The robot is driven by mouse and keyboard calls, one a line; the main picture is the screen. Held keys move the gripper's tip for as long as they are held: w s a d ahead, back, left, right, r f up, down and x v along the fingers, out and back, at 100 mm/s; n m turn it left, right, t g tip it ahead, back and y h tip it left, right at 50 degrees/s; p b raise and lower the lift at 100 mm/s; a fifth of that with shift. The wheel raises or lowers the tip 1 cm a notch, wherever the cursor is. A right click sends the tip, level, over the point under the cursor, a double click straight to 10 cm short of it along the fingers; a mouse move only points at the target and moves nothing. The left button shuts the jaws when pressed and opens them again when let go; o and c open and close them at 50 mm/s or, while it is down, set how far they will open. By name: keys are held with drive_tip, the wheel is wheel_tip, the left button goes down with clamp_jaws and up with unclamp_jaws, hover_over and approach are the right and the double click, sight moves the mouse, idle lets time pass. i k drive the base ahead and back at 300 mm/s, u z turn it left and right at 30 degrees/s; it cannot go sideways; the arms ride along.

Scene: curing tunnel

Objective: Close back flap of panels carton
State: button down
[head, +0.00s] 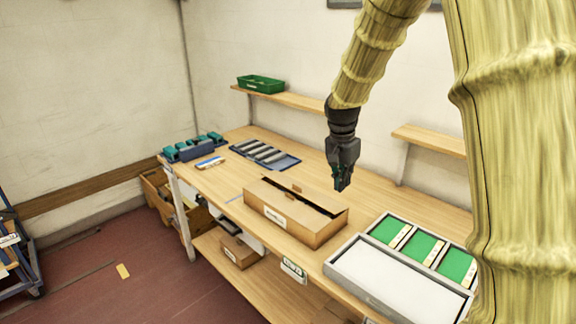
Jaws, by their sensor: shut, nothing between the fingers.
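The panels carton (298,229) is a brown cardboard box on the wooden bench, with a white label on its front face. Its top looks partly covered by cardboard, with a dark gap along the rear side. A flap edge shows at the right end and a small raised piece at the back. I cannot tell exactly how the back flap lies. My gripper (341,187) is dark, points down and is shut and empty. In the head view it appears just behind and above the carton's back right, seemingly apart from it.
A grey tray with green panels (422,245) stands right of the carton. A blue tray with dark strips (263,154) and teal items (193,148) lie farther left. A green bin (260,84) sits on a wall shelf (290,99). Bench behind the carton is mostly clear.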

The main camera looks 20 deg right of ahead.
sight(333, 206)
drive_tip(key=i, duration=0.9)
